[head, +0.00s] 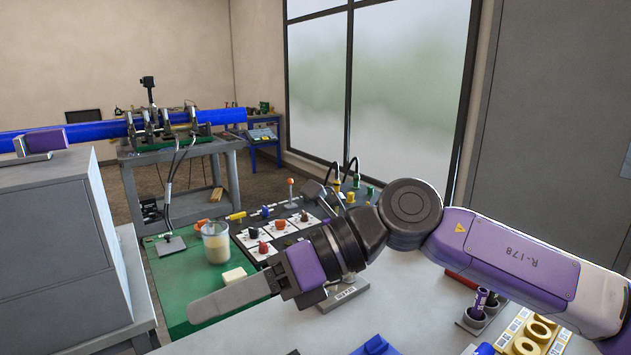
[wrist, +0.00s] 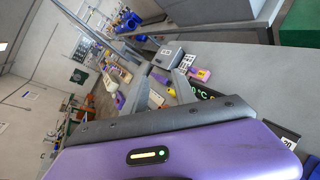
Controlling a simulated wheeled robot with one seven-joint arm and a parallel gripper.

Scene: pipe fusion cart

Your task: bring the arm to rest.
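My arm reaches in from the right in the head view, bent at a dark round joint, with its purple-and-white link at the right. My gripper (head: 235,298) is held level above the green mat (head: 172,278) and the near bench edge, pointing left. Its grey finger shows side-on there, and nothing is seen in it. In the wrist view my gripper (wrist: 160,80) shows two grey fingers with a gap between them. Bench items show through the gap, further off. The purple gripper body fills the bottom of that view.
A beaker (head: 215,242) and a pale block (head: 234,276) stand on the mat close behind my gripper. A grey cabinet (head: 55,250) stands at left. Purple-topped tools in holders (head: 480,305) and a yellow tray (head: 525,335) lie below my arm. A blue pipe (head: 70,133) lies clamped behind.

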